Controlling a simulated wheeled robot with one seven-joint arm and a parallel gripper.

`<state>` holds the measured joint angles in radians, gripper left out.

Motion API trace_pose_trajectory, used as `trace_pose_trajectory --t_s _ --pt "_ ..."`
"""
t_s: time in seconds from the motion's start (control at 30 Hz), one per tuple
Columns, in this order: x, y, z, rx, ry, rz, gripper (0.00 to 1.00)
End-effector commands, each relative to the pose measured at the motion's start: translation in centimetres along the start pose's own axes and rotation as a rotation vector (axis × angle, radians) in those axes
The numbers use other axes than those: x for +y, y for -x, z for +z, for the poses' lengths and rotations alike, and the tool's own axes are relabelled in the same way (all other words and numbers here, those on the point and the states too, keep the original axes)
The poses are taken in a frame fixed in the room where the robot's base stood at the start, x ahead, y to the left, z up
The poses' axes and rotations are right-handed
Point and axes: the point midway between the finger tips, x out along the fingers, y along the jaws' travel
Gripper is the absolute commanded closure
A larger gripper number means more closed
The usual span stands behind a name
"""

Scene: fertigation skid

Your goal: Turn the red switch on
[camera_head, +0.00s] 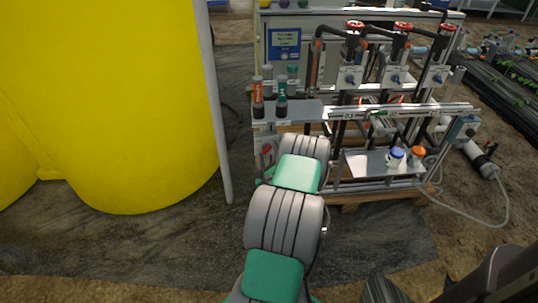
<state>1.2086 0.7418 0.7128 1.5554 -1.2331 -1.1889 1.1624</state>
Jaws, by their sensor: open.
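A small red part (266,149) shows at the lower left end of the skid, just left of my arm. It may be the red switch, but it is too small to tell this or its position. My arm reaches up from the bottom of the picture to the left end of the skid. My gripper is not visible; the upper arm links hide whatever lies behind them.
The metal skid frame (450,108) carries pipes and red handwheels (403,27). Bottles (258,97) stand on its left shelf; blue-capped (395,158) and orange-capped (416,155) items sit on a lower tray. A yellow tank (110,90) and grey post (217,110) stand left.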

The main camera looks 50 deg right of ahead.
Motion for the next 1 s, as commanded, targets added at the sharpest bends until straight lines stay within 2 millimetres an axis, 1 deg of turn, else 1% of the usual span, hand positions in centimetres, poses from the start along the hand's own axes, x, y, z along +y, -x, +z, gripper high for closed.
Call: trace_pose_trajectory --t_s 0.13,0.23,0.53,0.7,0.83,1.0 --pt "0.0 0.1 0.0 0.0 0.0 0.0 0.4" --pt "0.0 0.7 -0.1 0.001 -0.001 0.001 0.4" --pt "-0.1 5.6 -0.2 0.002 0.0 -0.004 0.4" --pt "-0.1 7.2 -0.1 0.001 0.001 -0.003 0.4" --pt "-0.1 7.8 -0.1 0.0 0.001 -0.002 0.4" --pt "-0.1 7.9 -0.1 0.0 0.0 -0.001 0.4"
